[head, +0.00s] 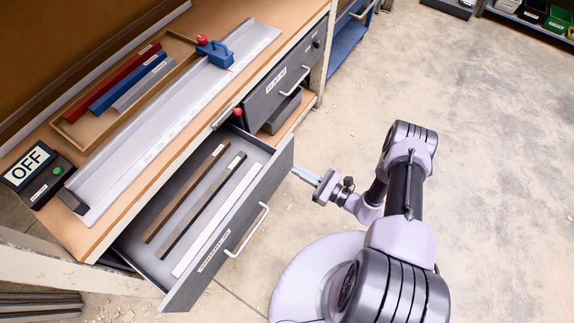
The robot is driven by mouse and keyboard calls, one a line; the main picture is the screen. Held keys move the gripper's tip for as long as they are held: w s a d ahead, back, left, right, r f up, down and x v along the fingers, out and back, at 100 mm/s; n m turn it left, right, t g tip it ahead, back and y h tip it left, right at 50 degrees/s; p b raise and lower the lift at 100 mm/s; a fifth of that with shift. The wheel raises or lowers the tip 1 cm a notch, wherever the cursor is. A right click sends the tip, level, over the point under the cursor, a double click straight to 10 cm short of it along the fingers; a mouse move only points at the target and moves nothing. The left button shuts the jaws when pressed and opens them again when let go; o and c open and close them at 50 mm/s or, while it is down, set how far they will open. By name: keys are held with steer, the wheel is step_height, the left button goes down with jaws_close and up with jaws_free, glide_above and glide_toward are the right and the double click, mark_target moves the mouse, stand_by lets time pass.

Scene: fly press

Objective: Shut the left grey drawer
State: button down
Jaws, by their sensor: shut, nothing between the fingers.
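The left grey drawer (278,163) is pulled well out from under the bench, in the lower left of the head view. It has a pale bar handle (247,230) and a label on its front. Inside lie a brown strip (186,193), a dark strip (202,208) and a white strip (216,234). My gripper (294,172) is shut and empty, just to the right of the drawer front near its far end. I cannot tell whether its tips touch the drawer.
The right drawer (262,106) is closed. The wooden bench (118,210) holds a long metal plate (160,135) with a blue block (216,54), a tray of coloured bars (70,120) and an OFF sign (29,166). The concrete floor (480,130) to the right is clear.

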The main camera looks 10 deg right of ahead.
mark_target(278, 161)
steer(key=shift+b+x, duration=0.5)
steer(key=shift+x, duration=2.15)
steer(key=shift+s, duration=0.1)
